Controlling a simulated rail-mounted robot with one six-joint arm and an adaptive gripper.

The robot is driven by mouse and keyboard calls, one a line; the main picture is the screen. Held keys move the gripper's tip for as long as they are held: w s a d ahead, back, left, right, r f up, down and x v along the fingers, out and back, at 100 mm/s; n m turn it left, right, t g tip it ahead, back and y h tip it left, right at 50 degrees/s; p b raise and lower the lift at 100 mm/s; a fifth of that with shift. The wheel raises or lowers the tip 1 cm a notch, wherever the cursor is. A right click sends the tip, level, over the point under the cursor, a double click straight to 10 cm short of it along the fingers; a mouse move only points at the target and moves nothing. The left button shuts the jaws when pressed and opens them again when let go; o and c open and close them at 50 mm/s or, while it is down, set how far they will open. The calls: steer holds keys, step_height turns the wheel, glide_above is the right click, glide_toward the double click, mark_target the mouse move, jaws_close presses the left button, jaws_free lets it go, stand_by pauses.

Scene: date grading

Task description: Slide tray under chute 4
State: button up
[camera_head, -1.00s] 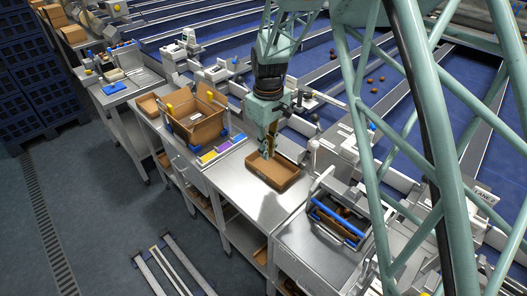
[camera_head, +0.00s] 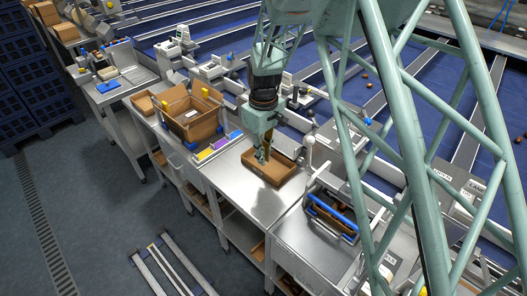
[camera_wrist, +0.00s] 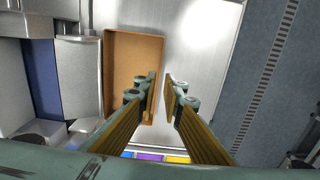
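The tray (camera_head: 255,171) is a shallow, brown, open-topped cardboard tray. It lies on the metal bench top and looks empty in the head view. The tray also shows in the wrist view (camera_wrist: 128,62), left of the fingers. My gripper (camera_head: 262,155) points down at the tray's left side in the head view. In the wrist view, my gripper (camera_wrist: 160,85) has its fingertips a narrow gap apart at the tray's right wall, one on the tray's side and one over the bench. No firm contact with the wall shows. I cannot tell which chute is number 4.
A larger cardboard box (camera_head: 178,104) stands left of the tray, beside yellow, purple and blue pads (camera_head: 220,144). A blue-edged fixture (camera_head: 333,217) is to the right. White machinery and blue lanes run behind. The bench (camera_head: 237,190) in front of the tray is bare.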

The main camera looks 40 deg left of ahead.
mark_target(264, 173)
steer(key=shift+f, duration=4.55)
jaws_close()
steer(key=shift+w, duration=0.15)
steer(key=shift+w+d, duration=0.15)
steer(key=shift+w, duration=1.35)
steer(key=shift+c, duration=1.1)
jaws_free()
